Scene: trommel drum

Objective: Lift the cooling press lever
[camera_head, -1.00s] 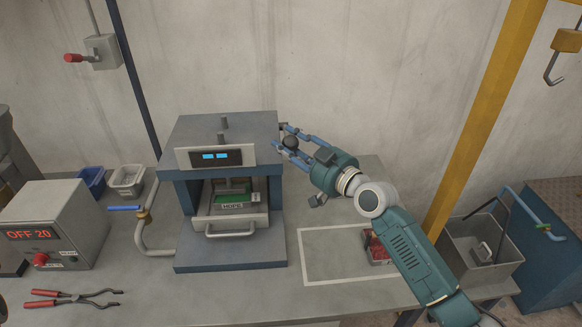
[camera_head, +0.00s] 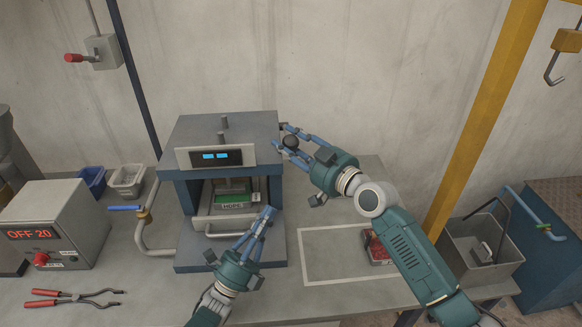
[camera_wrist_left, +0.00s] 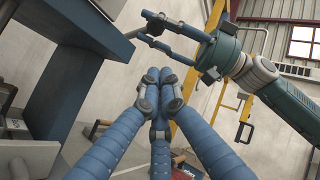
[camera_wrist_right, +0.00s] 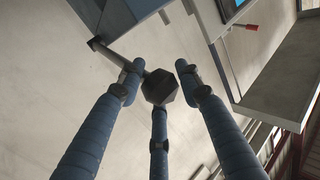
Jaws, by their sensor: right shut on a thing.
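The cooling press (camera_head: 190,147) is a grey-blue box with a lit blue display and an open front. Its lever ends in a dark round knob (camera_head: 291,142) at the press's upper right side. My right gripper (camera_head: 283,137) is shut on this knob; the right wrist view shows the dark knob (camera_wrist_right: 159,88) between the fingers, with the lever bar (camera_wrist_right: 115,55) running to the upper left. My left gripper (camera_head: 268,212) is in front of the press opening at its right side. Its fingers (camera_wrist_left: 160,92) are drawn together with nothing visible between them.
A green piece labelled HDPE (camera_head: 232,198) sits inside the press above a drawer handle (camera_head: 222,234). Left are a control box (camera_head: 60,215), red-handled tongs (camera_head: 62,299) and a blue-handled valve pipe (camera_head: 140,235). A white-outlined area (camera_head: 310,255) lies right of the press.

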